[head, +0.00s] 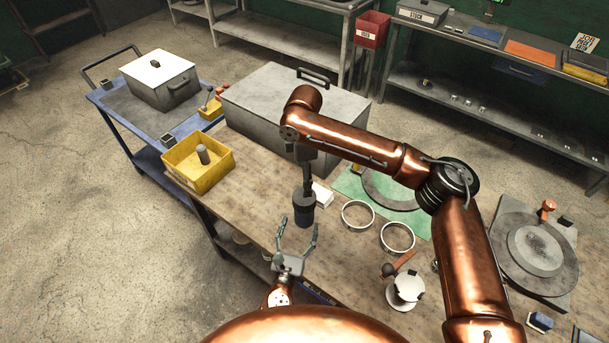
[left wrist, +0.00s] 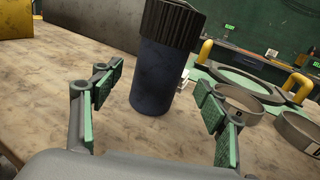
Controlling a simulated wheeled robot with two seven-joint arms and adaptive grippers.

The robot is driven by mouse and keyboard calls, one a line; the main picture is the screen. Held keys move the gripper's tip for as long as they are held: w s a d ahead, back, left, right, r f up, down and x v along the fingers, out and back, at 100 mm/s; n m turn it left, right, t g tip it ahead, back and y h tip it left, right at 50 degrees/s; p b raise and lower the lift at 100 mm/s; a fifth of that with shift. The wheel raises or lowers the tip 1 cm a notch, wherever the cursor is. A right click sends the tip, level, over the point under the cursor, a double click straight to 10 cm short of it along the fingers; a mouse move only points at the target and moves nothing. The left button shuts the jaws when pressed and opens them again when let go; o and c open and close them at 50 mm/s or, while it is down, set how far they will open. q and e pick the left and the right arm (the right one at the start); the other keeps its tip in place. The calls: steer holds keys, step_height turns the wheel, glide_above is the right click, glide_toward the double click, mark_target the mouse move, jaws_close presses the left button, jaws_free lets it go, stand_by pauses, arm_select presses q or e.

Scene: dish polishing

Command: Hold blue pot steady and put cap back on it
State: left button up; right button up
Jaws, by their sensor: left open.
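The blue pot (head: 304,216) stands upright on the wooden bench and shows large in the left wrist view (left wrist: 158,75). The dark ribbed cap (left wrist: 172,22) sits at the top of the pot; I cannot tell whether it is fully seated. My left gripper (head: 298,227) is open on the near side of the pot, its green-padded fingers spread to either side in the left wrist view (left wrist: 158,95), not closed on it. My right gripper (head: 307,182) points down from above at the cap. Its fingers are seen edge-on, so its grip is unclear.
A small white box (head: 322,195) stands close right of the pot. Two metal rings (head: 358,215) lie farther right, by a green mat (head: 349,184). A yellow bin (head: 184,177) and a large grey case (head: 250,115) stand behind left. Bare bench lies left of the pot.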

arm_select(q)
steer(key=v, duration=0.5)
stand_by(0.5)
